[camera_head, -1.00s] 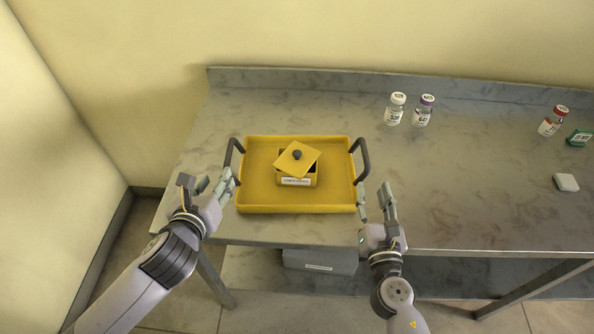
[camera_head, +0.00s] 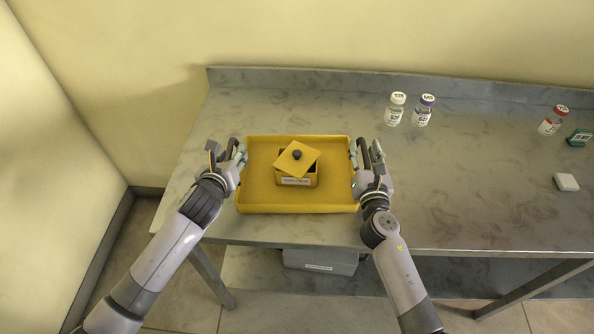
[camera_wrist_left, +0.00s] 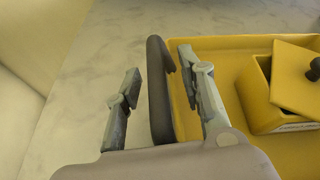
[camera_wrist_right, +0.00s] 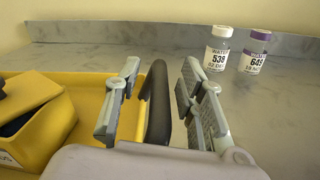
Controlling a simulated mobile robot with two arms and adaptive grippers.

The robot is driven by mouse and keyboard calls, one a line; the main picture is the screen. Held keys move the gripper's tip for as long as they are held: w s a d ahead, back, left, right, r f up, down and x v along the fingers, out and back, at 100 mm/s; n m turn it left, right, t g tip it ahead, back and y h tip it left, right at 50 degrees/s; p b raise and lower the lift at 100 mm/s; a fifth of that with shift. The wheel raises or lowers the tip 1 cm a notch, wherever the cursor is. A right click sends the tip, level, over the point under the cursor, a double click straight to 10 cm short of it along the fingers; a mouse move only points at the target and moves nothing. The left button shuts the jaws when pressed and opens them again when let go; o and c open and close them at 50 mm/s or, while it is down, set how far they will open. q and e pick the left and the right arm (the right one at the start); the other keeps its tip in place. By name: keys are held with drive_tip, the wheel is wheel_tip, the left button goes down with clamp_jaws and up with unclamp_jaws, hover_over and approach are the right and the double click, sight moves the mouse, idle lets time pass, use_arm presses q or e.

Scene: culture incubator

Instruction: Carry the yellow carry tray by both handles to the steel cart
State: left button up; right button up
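The yellow carry tray (camera_head: 260,201) lies flat on the steel bench, with a small yellow box (camera_head: 296,180) in it whose knobbed lid (camera_head: 300,160) sits askew. My left gripper (camera_head: 227,158) is at the tray's left handle. In the left wrist view its open fingers stand either side of the dark handle (camera_wrist_left: 158,90), with a gap on the outer side. My right gripper (camera_head: 366,155) is at the right handle; in the right wrist view its open fingers straddle the dark handle (camera_wrist_right: 157,103). No steel cart is recognisable in view.
A white-capped vial (camera_head: 395,109) and a purple-capped vial (camera_head: 423,110) stand behind and right of the tray. A red-capped vial (camera_head: 552,121), green box (camera_head: 579,138) and white block (camera_head: 566,182) are far right. A grey bin (camera_head: 320,260) sits below the bench.

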use_arm(q)
clamp_jaws()
use_arm(e)
clamp_jaws()
use_arm(q)
drive_tip(key=shift+a, duration=0.1)
idle(0.5)
